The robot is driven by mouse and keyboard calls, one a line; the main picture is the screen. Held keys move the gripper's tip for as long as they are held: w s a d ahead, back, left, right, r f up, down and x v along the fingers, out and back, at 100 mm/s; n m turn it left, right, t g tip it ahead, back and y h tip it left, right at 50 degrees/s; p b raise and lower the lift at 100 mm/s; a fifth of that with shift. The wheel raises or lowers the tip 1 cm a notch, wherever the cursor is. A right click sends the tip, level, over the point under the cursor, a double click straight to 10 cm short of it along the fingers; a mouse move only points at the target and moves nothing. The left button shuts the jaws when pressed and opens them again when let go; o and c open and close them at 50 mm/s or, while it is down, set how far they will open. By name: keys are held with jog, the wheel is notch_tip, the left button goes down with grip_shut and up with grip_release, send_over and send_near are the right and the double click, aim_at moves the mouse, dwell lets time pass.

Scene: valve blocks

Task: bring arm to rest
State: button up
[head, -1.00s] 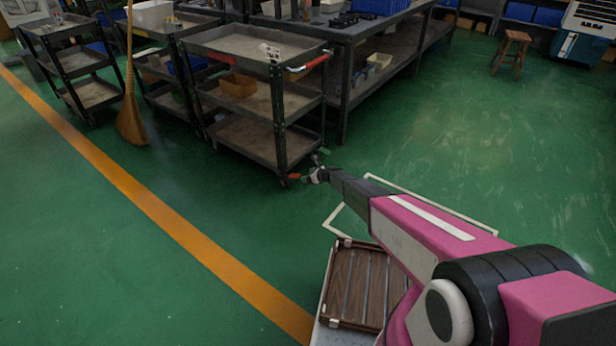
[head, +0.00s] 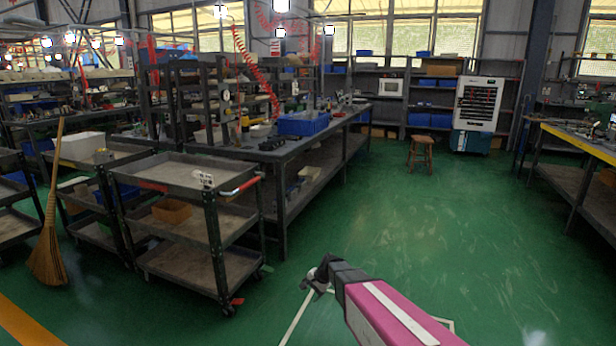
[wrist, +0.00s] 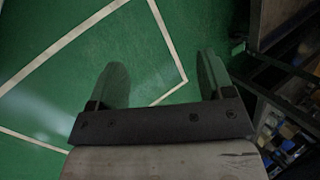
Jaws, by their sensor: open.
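My gripper (head: 316,277) is at the end of my pink and black arm, low in the middle of the head view. It is held out over the green floor, to the right of the near cart. In the wrist view my gripper (wrist: 160,82) has its two fingers wide apart with only green floor and white lines beyond them. Nothing is held.
A dark cart (head: 185,178) with three shelves stands left of my gripper. A broom (head: 48,220) stands farther left. A long workbench (head: 275,150) carries a blue crate (head: 303,123). A stool (head: 421,152) stands far back. The floor right of the bench is open.

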jog(key=s+d+r+n+h, duration=0.2)
jog(key=s+d+r, duration=0.4)
jog(key=s+d, duration=0.3)
jog(key=s+d+r+n+g+h, duration=0.1)
jog(key=s+d+r+n+h, duration=0.2)
jog(key=s+d, duration=0.6)
notch_tip(320, 180, up, 3)
jog(key=shift+s+d+r+n+h, duration=0.2)
jog(key=shift+n+h, duration=0.1)
jog(key=shift+n, duration=0.7)
